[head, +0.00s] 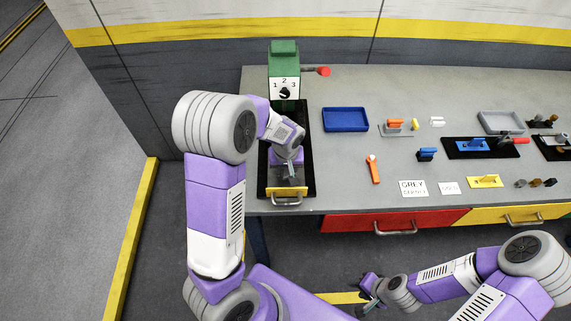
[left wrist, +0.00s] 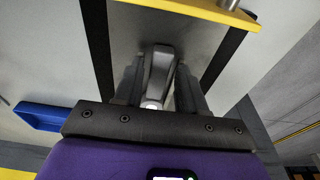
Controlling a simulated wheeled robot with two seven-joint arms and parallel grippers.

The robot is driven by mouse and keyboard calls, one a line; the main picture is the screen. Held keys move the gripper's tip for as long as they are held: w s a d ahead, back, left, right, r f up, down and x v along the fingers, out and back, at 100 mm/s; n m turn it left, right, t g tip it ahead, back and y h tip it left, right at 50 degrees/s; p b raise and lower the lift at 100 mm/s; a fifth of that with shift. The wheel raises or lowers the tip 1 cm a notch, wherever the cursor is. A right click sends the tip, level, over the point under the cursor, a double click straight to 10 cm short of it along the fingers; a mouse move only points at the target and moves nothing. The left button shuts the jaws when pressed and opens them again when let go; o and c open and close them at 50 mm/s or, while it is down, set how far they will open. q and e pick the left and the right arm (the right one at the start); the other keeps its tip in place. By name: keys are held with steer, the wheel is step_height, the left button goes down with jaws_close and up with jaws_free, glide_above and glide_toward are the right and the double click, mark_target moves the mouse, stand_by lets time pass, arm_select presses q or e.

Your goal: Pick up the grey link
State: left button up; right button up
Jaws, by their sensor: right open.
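The grey link (left wrist: 160,72) shows in the left wrist view as a rounded grey bar standing between my left gripper's two dark fingers (left wrist: 158,88). The fingers lie close along both its sides; whether they press on it is unclear. In the head view my left gripper (head: 290,171) points down over the grey bed of the black-edged carrier (head: 262,180), near its yellow front plate (head: 287,197). The gripper hides most of the link there. My right gripper (head: 371,290) is open and empty, low in front of the bench.
A green block with a 1-2-3 dial (head: 285,80) stands at the carrier's back. A blue tray (head: 345,120) is to its right, with an orange-handled tool (head: 373,169) nearer the front. Several small parts and trays fill the bench further right. Red (head: 390,222) and yellow drawers (head: 510,216) are below.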

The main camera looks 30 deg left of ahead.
mark_target(286, 172)
arm_select(q)
jaws_close()
steer(key=shift+r, duration=0.2)
step_height(286, 172, up, 9)
steer(key=p, duration=0.6)
steer(key=shift+f+p, duration=0.2)
steer(key=shift+p, duration=0.2)
stand_by(0.5)
